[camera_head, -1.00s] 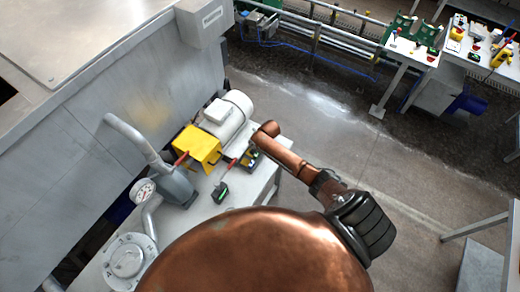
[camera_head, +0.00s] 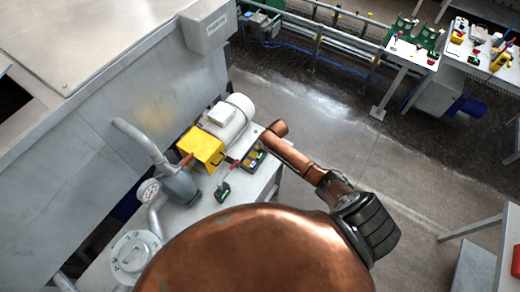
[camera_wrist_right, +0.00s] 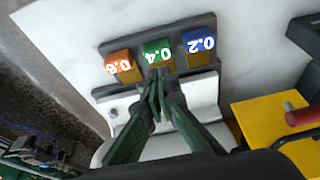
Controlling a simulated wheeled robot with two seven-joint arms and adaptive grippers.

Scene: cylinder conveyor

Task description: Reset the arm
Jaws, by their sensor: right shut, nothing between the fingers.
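My right gripper (camera_wrist_right: 158,82) has slim dark green fingers, seen in the right wrist view. They are shut with nothing between them. The tips appear over the front of a dark rack (camera_wrist_right: 98,92), in front of its green block marked 0.4 (camera_wrist_right: 157,51). An orange block marked 0.6 (camera_wrist_right: 119,66) and a blue block marked 0.2 (camera_wrist_right: 200,43) sit to either side. Whether the fingers touch the rack cannot be told. In the head view my copper-coloured right arm reaches toward the rack, and the gripper is mostly hidden there. My left gripper is out of view.
A white motor (camera_head: 226,120) and a yellow box (camera_head: 201,147) with a red rod stand beside the rack. A small green device (camera_head: 222,191), a grey pipe (camera_head: 138,140) and a pressure gauge (camera_head: 148,191) are close by. Open floor (camera_head: 340,135) lies to the right.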

